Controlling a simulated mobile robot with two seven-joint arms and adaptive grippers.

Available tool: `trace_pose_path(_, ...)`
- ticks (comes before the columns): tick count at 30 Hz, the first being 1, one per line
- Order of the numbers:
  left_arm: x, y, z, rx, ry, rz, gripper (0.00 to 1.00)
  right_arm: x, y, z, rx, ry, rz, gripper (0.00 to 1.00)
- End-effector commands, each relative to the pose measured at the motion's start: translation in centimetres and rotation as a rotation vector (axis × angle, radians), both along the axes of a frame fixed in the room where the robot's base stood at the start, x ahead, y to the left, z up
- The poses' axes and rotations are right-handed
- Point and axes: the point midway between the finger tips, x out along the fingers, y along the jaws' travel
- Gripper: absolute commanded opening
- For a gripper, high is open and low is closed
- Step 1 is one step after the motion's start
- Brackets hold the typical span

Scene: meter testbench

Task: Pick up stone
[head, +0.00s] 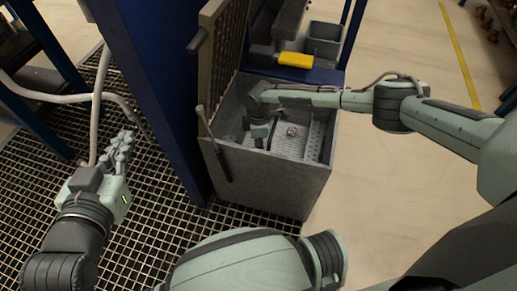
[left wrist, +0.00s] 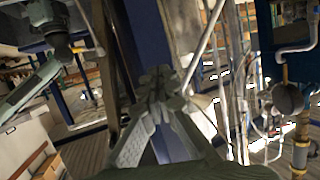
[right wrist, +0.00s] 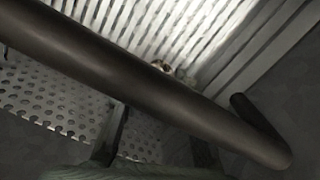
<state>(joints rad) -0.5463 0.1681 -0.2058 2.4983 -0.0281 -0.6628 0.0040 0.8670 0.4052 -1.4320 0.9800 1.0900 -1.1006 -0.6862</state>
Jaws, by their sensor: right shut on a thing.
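A small light stone (head: 291,131) lies on the perforated floor inside the grey open box (head: 262,176). My right gripper (head: 262,140) is down inside the box, left of the stone and apart from it. In the right wrist view a thick dark bar (right wrist: 150,90) crosses close to the camera, and the right fingers appear closed on it. The stone (right wrist: 162,66) shows there just past the bar's edge, partly hidden. My left gripper (head: 123,146) is over the floor grating at the left; its fingers (left wrist: 160,85) meet and look empty.
The raised lid (head: 222,55) stands along the box's left side, beside a blue post (head: 160,90). A yellow block (head: 295,60) lies behind the box. Pale hoses (head: 97,105) run at the left. Open floor (head: 405,200) lies at the right.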

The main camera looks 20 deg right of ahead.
Motion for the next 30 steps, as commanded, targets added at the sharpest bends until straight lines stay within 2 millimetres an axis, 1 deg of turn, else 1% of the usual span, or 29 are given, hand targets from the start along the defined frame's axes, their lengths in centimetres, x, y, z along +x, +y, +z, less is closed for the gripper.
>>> trace_pose_path(7,0.0,0.0,0.0,0.000,0.002,0.000,0.00,0.0,0.0,0.1,0.000,0.000,0.000,0.01)
trace_pose_path(11,-0.1,0.1,-0.1,0.005,0.013,0.001,0.00,0.0,0.0,0.5,0.001,0.000,0.000,0.01)
trace_pose_path(14,-0.3,1.0,-1.2,0.029,0.063,0.019,0.00,0.1,0.0,1.2,0.002,-0.001,0.000,0.01)
trace_pose_path(19,-1.3,2.6,-3.2,0.074,0.175,0.047,0.00,0.1,0.0,3.1,0.000,-0.002,0.001,0.01)
trace_pose_path(23,-2.5,4.4,-5.2,0.118,0.289,0.078,0.00,0.1,0.0,5.2,0.001,-0.002,0.001,0.01)
trace_pose_path(26,-3.8,5.9,-6.6,0.152,0.384,0.106,0.00,0.1,0.0,7.1,0.002,-0.003,0.001,0.01)
trace_pose_path(30,-6.0,8.2,-8.4,0.200,0.521,0.147,0.00,0.1,0.0,10.1,0.002,-0.004,0.001,0.01)
